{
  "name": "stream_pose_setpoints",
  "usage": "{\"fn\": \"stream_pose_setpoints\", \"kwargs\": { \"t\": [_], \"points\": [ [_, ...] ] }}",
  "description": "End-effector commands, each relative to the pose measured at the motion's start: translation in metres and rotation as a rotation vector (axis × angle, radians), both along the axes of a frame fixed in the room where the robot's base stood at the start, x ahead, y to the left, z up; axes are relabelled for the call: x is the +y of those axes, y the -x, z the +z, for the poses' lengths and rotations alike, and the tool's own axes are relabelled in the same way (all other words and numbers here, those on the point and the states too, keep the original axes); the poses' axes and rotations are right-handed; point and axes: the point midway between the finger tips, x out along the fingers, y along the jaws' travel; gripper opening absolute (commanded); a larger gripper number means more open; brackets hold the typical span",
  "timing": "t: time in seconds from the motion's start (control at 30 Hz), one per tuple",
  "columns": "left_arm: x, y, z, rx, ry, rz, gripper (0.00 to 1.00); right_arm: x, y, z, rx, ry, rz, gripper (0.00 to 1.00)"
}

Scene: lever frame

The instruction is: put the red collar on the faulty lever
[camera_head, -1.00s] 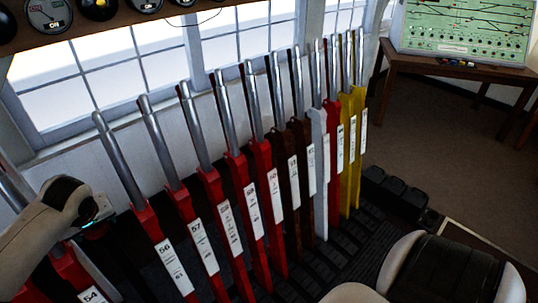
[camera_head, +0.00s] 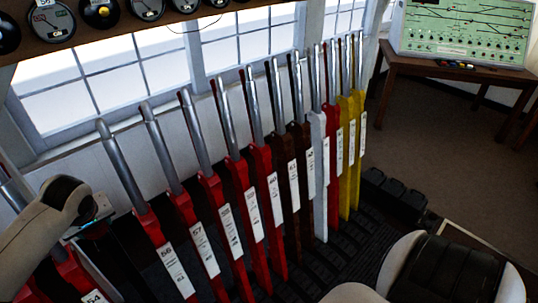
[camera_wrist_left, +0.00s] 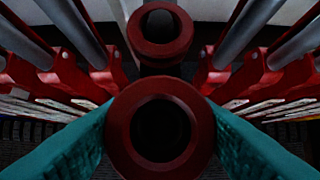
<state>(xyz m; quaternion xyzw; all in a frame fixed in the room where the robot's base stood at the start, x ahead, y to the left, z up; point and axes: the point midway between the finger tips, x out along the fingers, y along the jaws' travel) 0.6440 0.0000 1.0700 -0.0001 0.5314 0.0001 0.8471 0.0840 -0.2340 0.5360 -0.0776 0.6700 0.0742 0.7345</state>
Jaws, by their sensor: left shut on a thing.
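My left gripper (camera_head: 98,226) is low at the left of the head view, beside the levers at the near end. In the left wrist view its two teal fingers (camera_wrist_left: 160,140) are shut on a red collar (camera_wrist_left: 121,128), a thick ring with a dark open hole. A second red ring (camera_wrist_left: 160,50) shows just beyond it, with something grey inside its hole. I cannot tell what that ring sits on. Red-based levers with steel handles, such as the lever labelled 56 (camera_head: 125,170), stand in a row. No lever is visibly marked faulty. My right gripper is not in view.
Levers stand close on both sides of the held collar in the wrist view, such as the left one (camera_wrist_left: 70,75). White, brown and yellow levers (camera_head: 356,150) continue to the far end. Gauges hang on a shelf (camera_head: 230,22) above. A table (camera_head: 440,70) bears a green diagram panel (camera_head: 465,30).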

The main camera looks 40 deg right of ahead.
Motion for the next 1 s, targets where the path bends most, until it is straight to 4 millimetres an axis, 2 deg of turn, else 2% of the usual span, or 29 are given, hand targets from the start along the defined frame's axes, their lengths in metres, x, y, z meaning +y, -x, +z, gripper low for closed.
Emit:
{"fn": "stream_pose_setpoints", "kwargs": {
  "t": [0.03,0.7,1.0],
  "points": [
    [0.0,0.0,0.009,0.0,0.001,0.0,0.32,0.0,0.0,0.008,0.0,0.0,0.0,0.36],
    [-0.001,0.0,0.061,0.0,0.001,0.0,0.31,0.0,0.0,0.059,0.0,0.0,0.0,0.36],
    [0.0,0.0,0.063,0.0,0.0,-0.001,0.31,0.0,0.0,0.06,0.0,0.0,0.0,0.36]
  ]
}}
